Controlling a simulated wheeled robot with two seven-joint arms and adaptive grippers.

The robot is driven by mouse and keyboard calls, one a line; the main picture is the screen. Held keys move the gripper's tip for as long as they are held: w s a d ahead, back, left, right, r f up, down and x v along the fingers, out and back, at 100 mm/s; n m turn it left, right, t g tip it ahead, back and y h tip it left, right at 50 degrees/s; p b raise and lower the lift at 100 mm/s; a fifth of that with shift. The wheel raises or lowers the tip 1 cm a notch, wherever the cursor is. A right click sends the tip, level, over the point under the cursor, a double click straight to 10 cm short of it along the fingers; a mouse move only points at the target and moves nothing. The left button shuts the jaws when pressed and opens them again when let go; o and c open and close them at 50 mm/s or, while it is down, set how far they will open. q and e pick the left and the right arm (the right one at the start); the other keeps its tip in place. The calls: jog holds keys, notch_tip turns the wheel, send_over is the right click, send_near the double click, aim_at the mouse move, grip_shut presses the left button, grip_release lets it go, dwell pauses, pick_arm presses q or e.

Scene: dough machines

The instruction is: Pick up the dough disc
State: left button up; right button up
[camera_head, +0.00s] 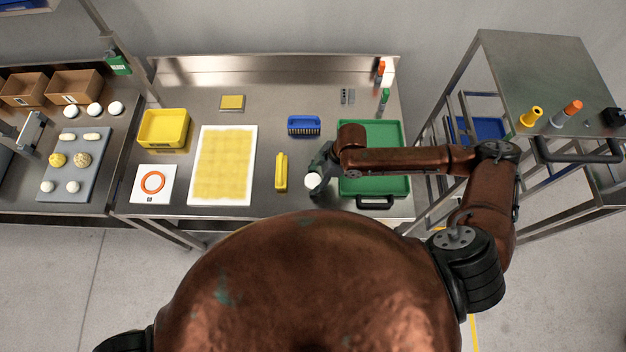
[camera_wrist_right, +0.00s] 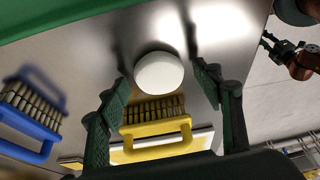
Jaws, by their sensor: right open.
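The dough disc (camera_head: 313,181) is a round white piece on the steel table, just left of the green tray. In the right wrist view the disc (camera_wrist_right: 159,73) lies ahead, between the lines of my two fingers. My right gripper (camera_head: 319,173) reaches in from the right over the tray and is beside the disc, partly overlapping it in the head view. In the wrist view my right gripper (camera_wrist_right: 163,82) has its fingers spread and holds nothing. My left gripper (camera_wrist_right: 283,48) shows small at the upper right of the wrist view; its jaws are too small to judge.
A yellow brush (camera_head: 281,172) lies left of the disc and a blue brush (camera_head: 304,125) behind it. The green tray (camera_head: 398,187) is under my right forearm. A white-edged yellow sheet (camera_head: 251,180) and yellow bin (camera_head: 164,128) are farther left.

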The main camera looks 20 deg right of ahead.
jog(key=shift+c, duration=0.4)
jog(key=c, duration=1.1)
jog(key=shift+c, duration=0.3)
jog(key=shift+r, duration=0.1)
